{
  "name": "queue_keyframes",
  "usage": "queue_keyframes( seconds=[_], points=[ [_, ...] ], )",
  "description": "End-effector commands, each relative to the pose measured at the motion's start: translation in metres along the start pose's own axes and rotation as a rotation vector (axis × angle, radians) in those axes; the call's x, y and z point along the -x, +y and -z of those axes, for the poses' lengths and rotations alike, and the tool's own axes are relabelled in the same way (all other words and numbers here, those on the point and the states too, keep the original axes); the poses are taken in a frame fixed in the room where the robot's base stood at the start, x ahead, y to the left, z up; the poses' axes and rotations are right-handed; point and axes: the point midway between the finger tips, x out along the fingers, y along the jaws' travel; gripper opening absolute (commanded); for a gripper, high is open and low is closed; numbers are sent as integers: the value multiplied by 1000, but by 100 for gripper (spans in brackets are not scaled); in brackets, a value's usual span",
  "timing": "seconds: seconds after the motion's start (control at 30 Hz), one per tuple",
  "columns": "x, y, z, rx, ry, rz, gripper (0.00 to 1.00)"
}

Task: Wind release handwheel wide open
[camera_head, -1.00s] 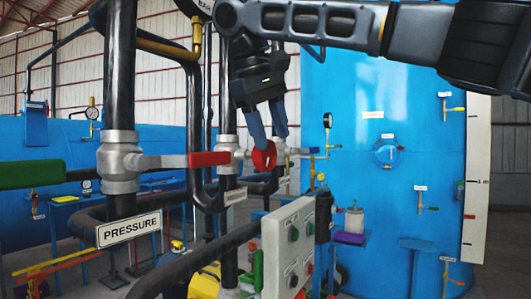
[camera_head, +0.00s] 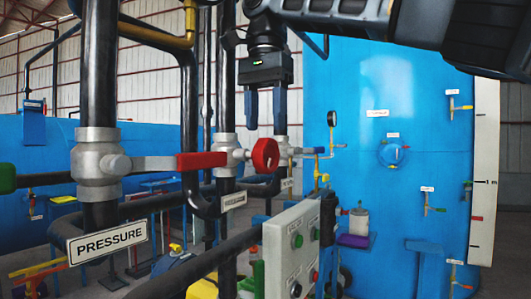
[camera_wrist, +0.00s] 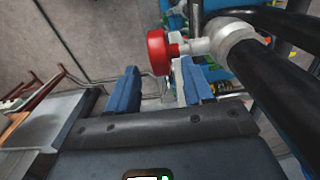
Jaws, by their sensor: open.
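A red round handwheel (camera_head: 265,155) sits on a grey valve body (camera_head: 224,153) on a vertical black pipe. In the wrist view the red handwheel (camera_wrist: 157,52) lies beyond the fingertips, on a pale stem running to its valve. My gripper (camera_head: 266,115) points downward with its two blue fingers apart and empty. In the head view its fingertips appear just above and around the handwheel's level, apart from it as far as I can tell. In the wrist view my gripper (camera_wrist: 155,78) shows both fingers spread wide, with the handwheel between and beyond them.
A second grey valve (camera_head: 95,165) with a red lever (camera_head: 202,160) stands on the left pipe above the PRESSURE sign (camera_head: 108,243). A control panel (camera_head: 291,253) stands below. A blue tank (camera_head: 385,130) is on the right. Black pipes crowd the handwheel.

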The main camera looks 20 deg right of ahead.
Motion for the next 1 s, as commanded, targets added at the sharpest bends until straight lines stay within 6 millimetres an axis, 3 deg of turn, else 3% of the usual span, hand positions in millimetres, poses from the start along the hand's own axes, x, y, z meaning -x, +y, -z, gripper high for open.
queue_keyframes(
  seconds=[0.43, 0.83, 1.0],
  points=[
    [-62, 1, 0, 3, 1, -3, 51],
    [-71, 1, 0, 3, 0, -2, 51],
    [-71, 1, 0, 3, 0, -2, 36]
  ],
)
